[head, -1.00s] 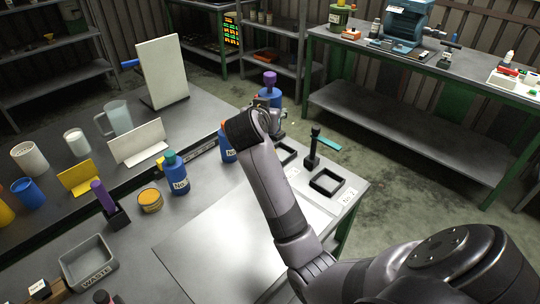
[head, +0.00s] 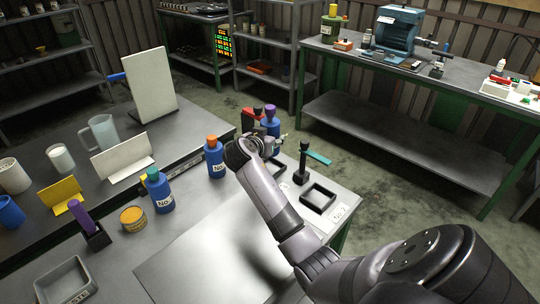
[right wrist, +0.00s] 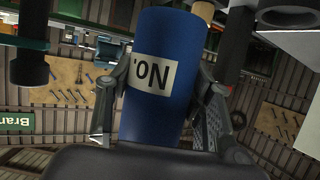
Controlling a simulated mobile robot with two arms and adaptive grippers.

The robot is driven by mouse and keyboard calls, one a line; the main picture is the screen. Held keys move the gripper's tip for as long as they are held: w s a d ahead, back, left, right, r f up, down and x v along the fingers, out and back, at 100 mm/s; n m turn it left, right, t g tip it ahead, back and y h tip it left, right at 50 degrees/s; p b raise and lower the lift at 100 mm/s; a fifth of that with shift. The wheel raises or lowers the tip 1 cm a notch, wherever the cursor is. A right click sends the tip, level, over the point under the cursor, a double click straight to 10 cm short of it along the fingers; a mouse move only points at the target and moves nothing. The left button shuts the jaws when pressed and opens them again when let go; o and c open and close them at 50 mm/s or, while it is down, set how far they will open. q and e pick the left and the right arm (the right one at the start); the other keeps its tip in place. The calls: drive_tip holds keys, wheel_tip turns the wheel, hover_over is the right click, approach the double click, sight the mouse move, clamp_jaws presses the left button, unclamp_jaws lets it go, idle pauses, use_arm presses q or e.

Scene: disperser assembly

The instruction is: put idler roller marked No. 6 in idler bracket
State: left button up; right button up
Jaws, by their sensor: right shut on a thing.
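My right gripper (head: 268,134) is shut on a blue cylindrical body with a purple top (head: 270,122), at the far right corner of the near table. In the right wrist view the blue body (right wrist: 160,85) sits between the two fingers, its white label showing "No." inverted; the number cannot be read. Two other blue bodies marked "No." stand on the table, one with an orange top (head: 214,157) and one with a teal top (head: 159,190). I cannot tell which part is the idler bracket. My left gripper is not in view.
A black post (head: 302,163) and a black square frame (head: 318,184) stand near the table's right edge. A yellow tin (head: 133,219), a purple piece in a black holder (head: 82,222) and a grey waste bin (head: 65,285) are at left. A pale board lies bare in front.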

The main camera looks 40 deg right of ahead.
wheel_tip(320, 180, down, 8)
drive_tip(key=shift+r, duration=0.25)
drive_tip(key=o, duration=0.8)
drive_tip(key=shift+f, duration=0.2)
drive_tip(key=o, duration=0.5)
drive_tip(key=shift+r, duration=0.1)
